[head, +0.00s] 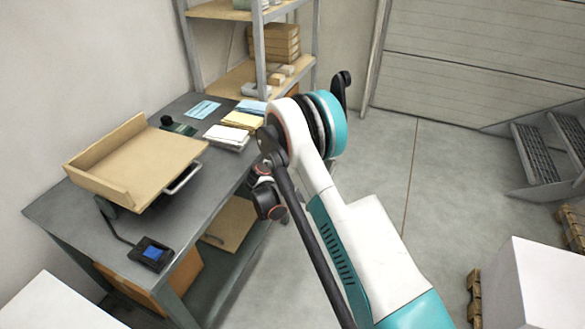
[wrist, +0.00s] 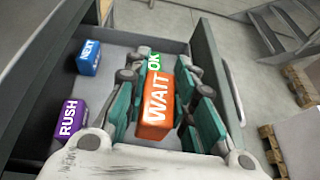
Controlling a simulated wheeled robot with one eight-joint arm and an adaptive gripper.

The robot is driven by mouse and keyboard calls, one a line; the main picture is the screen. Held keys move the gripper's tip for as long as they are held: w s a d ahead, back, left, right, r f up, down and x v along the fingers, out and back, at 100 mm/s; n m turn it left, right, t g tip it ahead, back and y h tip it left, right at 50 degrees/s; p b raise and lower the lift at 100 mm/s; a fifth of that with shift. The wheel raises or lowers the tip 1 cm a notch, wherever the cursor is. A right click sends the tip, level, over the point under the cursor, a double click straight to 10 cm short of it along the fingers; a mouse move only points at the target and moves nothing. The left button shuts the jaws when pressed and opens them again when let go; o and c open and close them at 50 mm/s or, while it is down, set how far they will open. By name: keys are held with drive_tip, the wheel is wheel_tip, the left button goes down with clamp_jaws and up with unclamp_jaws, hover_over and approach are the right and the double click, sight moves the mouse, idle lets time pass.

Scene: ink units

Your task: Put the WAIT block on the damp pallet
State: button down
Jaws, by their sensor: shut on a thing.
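The orange WAIT block (wrist: 156,110) is between the fingers of my gripper (wrist: 160,76) in the wrist view, and the gripper is shut on it. The block is over a grey drawer (wrist: 118,52); I cannot tell whether it is clear of the drawer floor. A green OK block (wrist: 153,62) shows just beyond it, partly hidden; I cannot tell whether they touch. In the head view my arm hides the gripper and block. Wooden pallets stand at the right (head: 572,228) and lower right (head: 474,300); none is recognisable as damp.
A blue NEXT block (wrist: 89,57) and a purple RUSH block (wrist: 70,118) are in the drawer's left part. Metal steps (head: 540,155) stand at the right. The floor between is open.

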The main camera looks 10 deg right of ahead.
wheel_tip(320, 180, up, 11)
drive_tip(key=p, duration=0.2)
drive_tip(key=shift+p, duration=0.4)
